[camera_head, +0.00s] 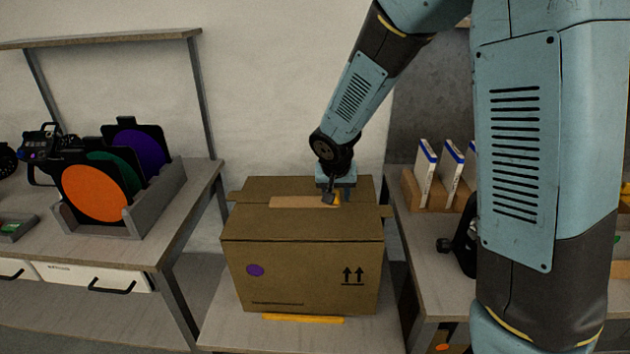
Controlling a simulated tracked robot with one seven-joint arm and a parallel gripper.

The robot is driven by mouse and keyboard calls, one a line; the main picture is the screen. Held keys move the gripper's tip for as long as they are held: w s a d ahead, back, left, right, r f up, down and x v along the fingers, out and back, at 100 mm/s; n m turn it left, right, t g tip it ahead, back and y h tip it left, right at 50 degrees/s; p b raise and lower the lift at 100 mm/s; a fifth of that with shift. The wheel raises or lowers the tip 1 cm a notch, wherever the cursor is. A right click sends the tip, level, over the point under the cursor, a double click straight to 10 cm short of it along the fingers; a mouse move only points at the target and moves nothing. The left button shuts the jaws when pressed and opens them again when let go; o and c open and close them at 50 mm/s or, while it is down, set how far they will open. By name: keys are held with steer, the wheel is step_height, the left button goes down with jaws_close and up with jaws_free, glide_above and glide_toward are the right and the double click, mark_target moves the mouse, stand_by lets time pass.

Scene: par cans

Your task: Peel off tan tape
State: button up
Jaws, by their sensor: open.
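A closed cardboard box (302,275) stands on a low table in the middle of the view. A strip of tan tape (290,202) lies across the middle of its top. My gripper (329,199) points down at the right end of the tape, close to the box top. It is open. I cannot tell whether its fingers touch the tape. A small yellow-orange patch shows beside the fingers. The fingers hide part of the tape's right end.
A grey rack (160,205) with orange, green and purple round filters stands on the left table. White boxes with blue edges (425,170) stand in a holder on the right table. A yellow strip (303,318) lies before the cardboard box.

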steer(key=shift+r, duration=0.1)
steer(key=d+v, duration=0.1)
steer(key=v, duration=1.2)
steer(key=s+d+r, duration=0.7)
steer(key=s+d, duration=0.1)
steer(key=d, duration=0.4)
steer(key=s+d+r, duration=0.1)
steer(key=s+d, duration=0.2)
steer(key=s, duration=0.3)
steer(key=s+d+r+t, duration=0.1)
steer(key=s+d, duration=0.3)
steer(key=s, duration=0.2)
steer(key=shift+r+y, duration=0.25)
steer(key=shift+y, duration=0.15)
steer(key=shift+o, duration=0.2)
steer(key=shift+w, duration=0.1)
